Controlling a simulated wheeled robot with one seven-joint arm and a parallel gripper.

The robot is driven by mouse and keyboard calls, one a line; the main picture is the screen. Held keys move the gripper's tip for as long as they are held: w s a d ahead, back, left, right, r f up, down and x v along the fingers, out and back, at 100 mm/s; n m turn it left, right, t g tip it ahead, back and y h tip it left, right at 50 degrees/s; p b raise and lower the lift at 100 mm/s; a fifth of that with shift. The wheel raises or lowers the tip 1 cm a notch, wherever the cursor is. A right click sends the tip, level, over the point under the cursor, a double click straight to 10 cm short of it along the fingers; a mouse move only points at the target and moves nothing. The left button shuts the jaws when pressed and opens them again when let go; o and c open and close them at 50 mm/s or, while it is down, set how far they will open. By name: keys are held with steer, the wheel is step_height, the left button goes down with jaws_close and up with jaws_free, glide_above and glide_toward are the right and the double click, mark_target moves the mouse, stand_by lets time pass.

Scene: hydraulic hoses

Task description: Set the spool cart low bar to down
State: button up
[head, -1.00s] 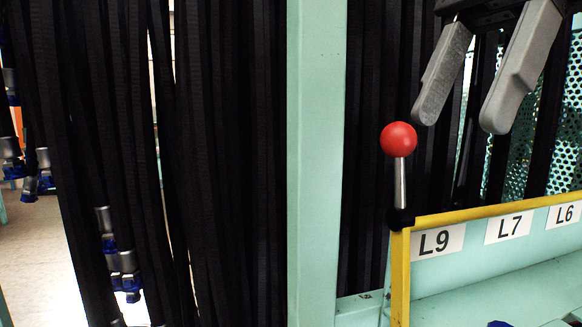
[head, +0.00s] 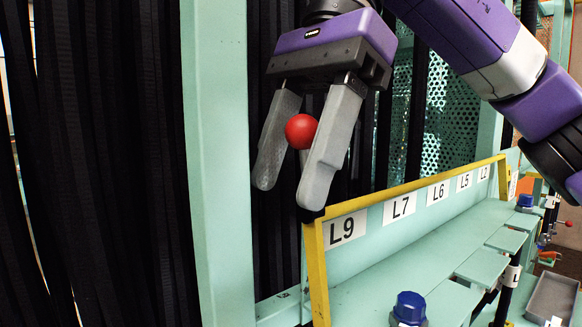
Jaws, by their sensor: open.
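A yellow bar (head: 408,187) runs along the top of the pale green panel with white labels in the head view, bending down at its near end beside L9. A red ball knob (head: 301,131) stands above that near end. Its metal stem and base are mostly hidden behind a finger. My gripper (head: 289,190) is open and points down, its two grey fingers on either side of the knob. The left finger is partly behind the knob and the right finger is in front of its right edge. I cannot tell whether either finger touches it.
A pale green post (head: 218,160) stands just left of my gripper. Black hoses (head: 110,150) hang left of it and behind the gripper. A blue cap (head: 410,307) sits low in front of the panel. A grey tray (head: 552,297) is at lower right.

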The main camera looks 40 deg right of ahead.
steer(key=shift+c, duration=0.4)
jaws_close()
stand_by(1.1)
